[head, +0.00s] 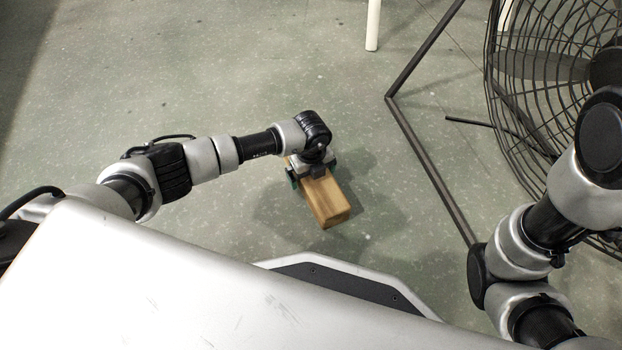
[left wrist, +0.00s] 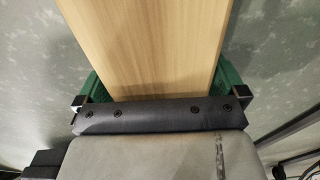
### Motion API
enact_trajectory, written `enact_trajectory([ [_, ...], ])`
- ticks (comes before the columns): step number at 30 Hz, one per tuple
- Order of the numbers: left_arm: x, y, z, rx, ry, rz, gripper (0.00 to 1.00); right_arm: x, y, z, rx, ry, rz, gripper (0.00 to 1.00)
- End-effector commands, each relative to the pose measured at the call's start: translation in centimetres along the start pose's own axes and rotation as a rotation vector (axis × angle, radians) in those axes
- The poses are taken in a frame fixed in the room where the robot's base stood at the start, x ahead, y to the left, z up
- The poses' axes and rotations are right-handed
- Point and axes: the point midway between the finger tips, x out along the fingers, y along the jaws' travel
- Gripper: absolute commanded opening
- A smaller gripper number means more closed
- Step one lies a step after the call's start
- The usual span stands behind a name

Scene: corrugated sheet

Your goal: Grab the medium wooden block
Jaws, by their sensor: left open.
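The wooden block (head: 326,203) is a long, light-brown piece on the green speckled floor, in front of my base in the head view. My left gripper (head: 307,176) is over the block from above, and hides its far part. In the left wrist view the block (left wrist: 145,45) runs up between the green fingers of the left gripper (left wrist: 160,95), one finger on each side. The left gripper is open around the block. Whether the fingers touch its sides is hard to tell. My right arm shows at the right of the head view, but its gripper is out of view.
A large black wire fan (head: 560,70) stands at the right, with a dark metal frame (head: 430,165) on the floor beside it. A white leg (head: 373,25) stands at the top. The floor (head: 230,80) left of and beyond the block is clear.

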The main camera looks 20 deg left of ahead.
Motion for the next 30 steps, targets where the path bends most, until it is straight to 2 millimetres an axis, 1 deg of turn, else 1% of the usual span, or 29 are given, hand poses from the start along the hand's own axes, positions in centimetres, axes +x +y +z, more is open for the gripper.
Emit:
enact_trajectory([
  [5, -0.11, -0.03, 0.0, 0.0, 0.0, -0.001, 1.0, 0.1, 0.02, 0.04, 0.0, 0.0, 0.0, 0.43],
  [6, -0.11, -0.03, -0.01, 0.0, 0.0, -0.001, 0.97, 0.11, 0.02, 0.04, 0.0, 0.0, 0.0, 0.43],
  [19, -0.1, -0.02, -0.02, 0.0, 0.0, -0.001, 0.31, 0.1, 0.03, 0.05, 0.0, 0.0, 0.0, 0.43],
  [26, -0.27, -0.12, 0.02, 0.001, 0.0, -0.004, 0.31, 0.15, 0.04, 0.07, -0.001, 0.0, 0.0, 0.43],
  [30, -0.66, -0.13, 0.02, 0.001, 0.0, -0.004, 0.31, 0.51, 0.12, 0.21, -0.001, 0.0, 0.0, 0.43],
])
